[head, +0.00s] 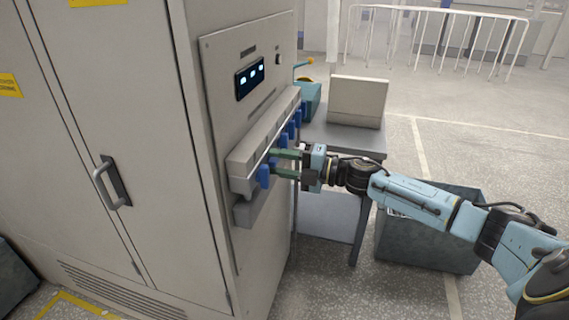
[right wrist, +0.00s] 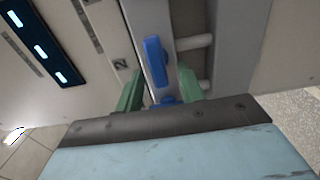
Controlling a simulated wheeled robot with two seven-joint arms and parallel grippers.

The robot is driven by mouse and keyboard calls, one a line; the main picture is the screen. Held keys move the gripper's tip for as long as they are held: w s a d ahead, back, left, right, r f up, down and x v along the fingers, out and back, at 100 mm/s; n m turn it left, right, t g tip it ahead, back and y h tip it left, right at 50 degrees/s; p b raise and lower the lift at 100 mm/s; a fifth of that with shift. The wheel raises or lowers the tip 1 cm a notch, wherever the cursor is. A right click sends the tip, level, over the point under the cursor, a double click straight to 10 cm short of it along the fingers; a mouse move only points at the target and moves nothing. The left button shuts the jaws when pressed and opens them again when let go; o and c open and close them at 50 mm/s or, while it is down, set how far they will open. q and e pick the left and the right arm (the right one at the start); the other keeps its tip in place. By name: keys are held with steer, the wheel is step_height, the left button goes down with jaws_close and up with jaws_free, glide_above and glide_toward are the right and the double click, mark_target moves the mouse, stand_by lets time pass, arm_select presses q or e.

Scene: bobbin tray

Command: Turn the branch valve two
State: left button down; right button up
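A grey manifold (head: 262,150) on the cabinet's side panel carries a row of several blue valve handles, one of them the nearest handle (head: 264,176). My right gripper (head: 278,163) reaches the row from the right, its two green fingers apart. In the right wrist view, my right gripper (right wrist: 160,88) has its fingers on either side of the manifold strip. A long blue handle (right wrist: 155,62) lies just beyond the fingertips, near a label reading 2 (right wrist: 122,65). Another blue part (right wrist: 168,100) shows between the fingers, partly hidden by the gripper body; I see no clear contact. My left gripper is out of view.
A lit display (head: 250,78) sits above the manifold; it also shows in the right wrist view (right wrist: 40,42). A grey side table (head: 345,140) holding a beige box (head: 358,101) stands behind my right arm. A dark bin (head: 425,250) stands below the arm.

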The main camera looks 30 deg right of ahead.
steer(key=v, duration=1.3)
steer(key=shift+s, duration=0.2)
steer(key=shift+d, duration=0.1)
steer(key=d+f+m+t+h, duration=0.2)
steer(key=d+f+m+h, duration=0.35)
steer(key=f, duration=0.45)
steer(key=s+d+f+m+g+h, duration=0.1)
steer(key=s+f+m+g+h, duration=0.3)
steer(key=f, duration=0.8)
steer(key=s+d+f+m+t+h, duration=0.1)
steer(key=s+f+m+h, duration=0.35)
steer(key=f, duration=0.75)
steer(key=s+a+f+m+g, duration=0.3)
steer(key=s+a+f+m, duration=0.15)
steer(key=s+f, duration=0.45)
steer(key=s+a+f+m+g, duration=0.3)
steer(key=s+a+f, duration=0.2)
steer(key=s+f, duration=0.3)
steer(key=s+a+f+m+g+y, duration=0.1)
steer(key=s+a+f+g, duration=0.1)
steer(key=s+a, duration=0.5)
steer(key=s+a+f+m+g+y, duration=0.1)
steer(key=s+a+f+g, duration=0.2)
steer(key=s+a+f, duration=0.2)
steer(key=s+a, duration=0.2)
steer(key=s, duration=0.1)
steer(key=shift+s+g, duration=0.3)
steer(key=shift+s, duration=0.05)
